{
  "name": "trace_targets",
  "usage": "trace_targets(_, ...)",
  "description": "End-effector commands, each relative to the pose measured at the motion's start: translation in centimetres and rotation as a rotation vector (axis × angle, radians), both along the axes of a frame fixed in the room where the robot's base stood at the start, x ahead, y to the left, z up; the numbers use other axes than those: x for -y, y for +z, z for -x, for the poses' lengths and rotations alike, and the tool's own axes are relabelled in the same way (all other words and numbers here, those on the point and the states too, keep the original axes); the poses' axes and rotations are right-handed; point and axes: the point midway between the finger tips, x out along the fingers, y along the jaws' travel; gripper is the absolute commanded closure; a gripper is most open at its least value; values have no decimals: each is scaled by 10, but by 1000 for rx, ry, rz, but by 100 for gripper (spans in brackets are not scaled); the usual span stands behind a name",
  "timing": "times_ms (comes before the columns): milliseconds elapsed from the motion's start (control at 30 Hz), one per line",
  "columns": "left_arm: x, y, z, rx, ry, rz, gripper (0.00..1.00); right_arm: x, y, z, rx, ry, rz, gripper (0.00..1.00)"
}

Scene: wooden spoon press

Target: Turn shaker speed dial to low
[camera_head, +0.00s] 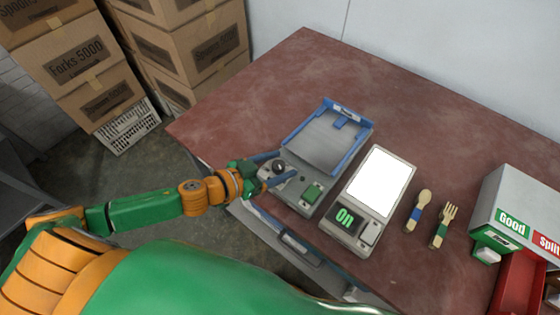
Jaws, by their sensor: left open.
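The shaker (291,207) is a grey machine with a blue-rimmed tray (327,140) on top, standing on the red-brown table. Its dark round speed dial (279,168) is on the left of its front panel, with a green button (311,194) to the right. My left gripper (273,169) is open at the dial, its two blue fingers on the far and near sides of it. I cannot tell whether the fingers touch the dial. The dial's setting is too small to read. My right gripper is not in view.
A scale (342,236) with a lit white plate and a display reading "On" stands right of the shaker. A wooden spoon (419,209) and fork (444,225) lie farther right. A sorting box (510,205) marked "Good" and "Split" stands at the right edge. The table's back is clear.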

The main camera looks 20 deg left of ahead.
Motion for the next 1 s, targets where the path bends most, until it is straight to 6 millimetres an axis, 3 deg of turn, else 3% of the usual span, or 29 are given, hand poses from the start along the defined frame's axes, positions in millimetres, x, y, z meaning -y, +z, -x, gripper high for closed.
trace_targets(333,3,-2,-4,-1,-1,-1,30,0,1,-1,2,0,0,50)
trace_targets(600,3,-2,-3,-1,-1,-1,100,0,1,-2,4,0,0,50)
trace_targets(1000,2,0,-4,0,-70,-2,100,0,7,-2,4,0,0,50)
